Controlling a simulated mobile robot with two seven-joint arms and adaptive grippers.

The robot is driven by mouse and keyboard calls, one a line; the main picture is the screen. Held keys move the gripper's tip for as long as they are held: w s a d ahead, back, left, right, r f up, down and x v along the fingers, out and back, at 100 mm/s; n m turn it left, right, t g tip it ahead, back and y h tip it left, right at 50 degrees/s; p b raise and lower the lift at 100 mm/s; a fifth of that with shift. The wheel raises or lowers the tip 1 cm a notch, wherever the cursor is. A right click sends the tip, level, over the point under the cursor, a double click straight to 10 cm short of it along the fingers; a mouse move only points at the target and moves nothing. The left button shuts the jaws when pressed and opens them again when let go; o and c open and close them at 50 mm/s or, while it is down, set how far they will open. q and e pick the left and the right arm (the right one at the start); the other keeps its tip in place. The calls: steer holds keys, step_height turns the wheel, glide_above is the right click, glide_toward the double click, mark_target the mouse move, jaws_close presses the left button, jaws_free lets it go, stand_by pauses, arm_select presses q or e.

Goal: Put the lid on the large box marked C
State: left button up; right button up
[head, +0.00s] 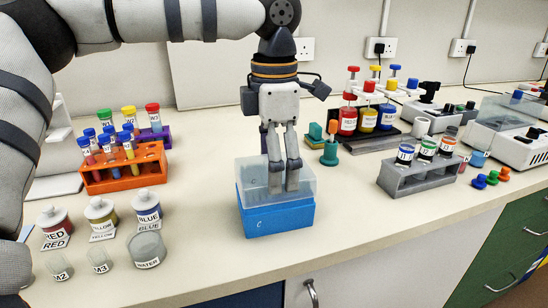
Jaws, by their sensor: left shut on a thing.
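The large box marked C (278,221) is blue and stands upright near the front middle of the bench, with its letter on the front face. A clear, see-through lid (248,178) is over the top of the box, lined up with it. My left gripper (283,188) reaches straight down from above, with its fingers at the lid, and is shut on it. The fingers hide part of the lid. I cannot tell whether the lid is fully seated. My right gripper is not in view.
An orange tube rack (124,170) stands to the left, with labelled jars (101,216) and small beakers in front of it. A grey rack (418,174) with bottles stands to the right. Coloured caps (492,178) lie further right. The bench is clear just around the box.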

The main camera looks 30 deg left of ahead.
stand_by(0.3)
arm_select(q)
steer(key=o, duration=1.1)
steer(key=shift+c, duration=0.2)
step_height(320, 180, up, 12)
